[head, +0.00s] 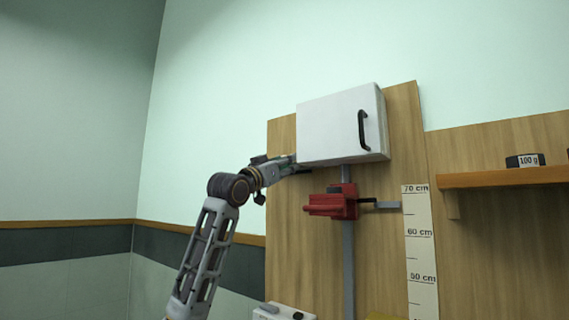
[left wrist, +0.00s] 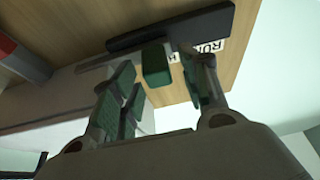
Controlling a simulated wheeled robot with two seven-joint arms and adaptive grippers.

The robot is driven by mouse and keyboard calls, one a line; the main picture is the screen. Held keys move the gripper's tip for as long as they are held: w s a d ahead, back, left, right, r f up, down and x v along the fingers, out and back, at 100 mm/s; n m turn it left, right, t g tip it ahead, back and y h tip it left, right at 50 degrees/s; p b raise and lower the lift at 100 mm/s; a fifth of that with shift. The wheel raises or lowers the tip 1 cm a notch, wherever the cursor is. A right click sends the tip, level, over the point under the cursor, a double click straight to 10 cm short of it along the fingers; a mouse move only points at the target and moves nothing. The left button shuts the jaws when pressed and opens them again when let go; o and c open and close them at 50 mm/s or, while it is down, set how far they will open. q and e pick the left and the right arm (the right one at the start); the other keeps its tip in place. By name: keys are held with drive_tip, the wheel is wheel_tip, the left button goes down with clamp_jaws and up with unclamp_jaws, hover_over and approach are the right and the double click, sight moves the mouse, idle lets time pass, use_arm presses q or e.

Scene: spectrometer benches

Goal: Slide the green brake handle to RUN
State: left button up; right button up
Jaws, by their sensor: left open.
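The green brake handle (left wrist: 156,66) is a small block in the left wrist view, beside a dark bar (left wrist: 170,26). A white label (left wrist: 210,47) with partly covered lettering, "RU" readable, lies on the wood just right of the handle. My left gripper (left wrist: 158,72) is open, with one finger on each side of the handle; I cannot tell whether either finger touches it. In the head view my left gripper (head: 287,166) reaches in beside the white box, its tips partly hidden there, and the handle cannot be made out. My right gripper is not in view.
The white box (head: 335,130) with a black handle sits on the wooden panel (head: 285,245). Below it a red clamp (head: 345,203) rides a grey post, beside a centimetre scale (head: 420,255). A shelf (head: 500,178) at right carries a 100 g weight (head: 525,160).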

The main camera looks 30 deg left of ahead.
use_arm(q)
clamp_jaws()
idle(0.4)
